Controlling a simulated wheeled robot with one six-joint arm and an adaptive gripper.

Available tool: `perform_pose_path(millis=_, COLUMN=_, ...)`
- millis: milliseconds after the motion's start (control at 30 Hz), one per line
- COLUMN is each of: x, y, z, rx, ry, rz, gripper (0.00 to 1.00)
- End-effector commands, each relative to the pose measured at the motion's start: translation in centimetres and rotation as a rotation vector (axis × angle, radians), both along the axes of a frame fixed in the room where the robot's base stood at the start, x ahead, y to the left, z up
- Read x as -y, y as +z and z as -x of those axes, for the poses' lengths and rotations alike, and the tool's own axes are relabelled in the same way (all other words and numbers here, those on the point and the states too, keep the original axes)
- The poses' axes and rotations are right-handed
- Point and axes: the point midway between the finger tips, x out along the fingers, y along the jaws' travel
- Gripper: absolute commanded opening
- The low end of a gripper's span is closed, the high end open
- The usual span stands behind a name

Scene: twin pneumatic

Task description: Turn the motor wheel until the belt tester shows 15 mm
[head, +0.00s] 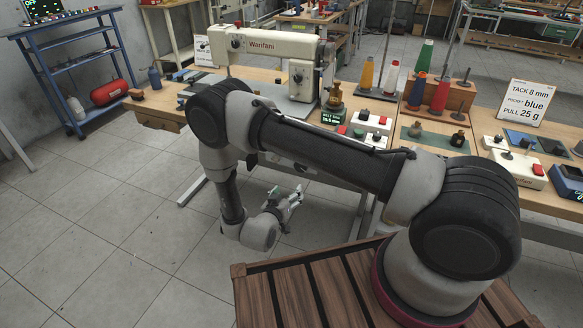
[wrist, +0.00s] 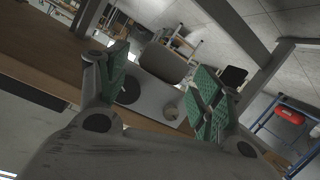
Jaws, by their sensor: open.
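The belt tester's dark display (head: 333,118) sits at the table's front edge in the head view; its small green text seems to read about 26.5 mm, but is hard to read. My gripper (head: 294,198) is below the table's front edge, empty. In the wrist view my gripper (wrist: 160,80) is open, with green ridged pads spread apart. Beyond the pads is a grey unit (wrist: 152,100) with a dark disc (wrist: 129,90) and a small pale round part (wrist: 171,111). I cannot tell for sure which is the motor wheel. In the head view my arm covers the area under the table.
A cream sewing machine (head: 262,44) stands on the wooden table (head: 262,74). Thread cones (head: 440,95), small button boxes (head: 372,122) and a sign (head: 527,101) are to the right. A blue cart (head: 80,60) is at left. The tiled floor at lower left is clear.

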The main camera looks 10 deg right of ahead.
Motion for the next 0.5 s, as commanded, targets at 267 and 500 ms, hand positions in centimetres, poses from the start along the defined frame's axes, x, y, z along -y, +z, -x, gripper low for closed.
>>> perform_pose_path(millis=267, x=1.5, y=6.3, z=0.0, rx=0.197, ry=-0.058, rz=0.189, gripper=0.67)
perform_pose_path(millis=500, x=3.7, y=6.3, z=-3.0, rx=0.194, ry=-0.057, rz=0.194, gripper=0.67)
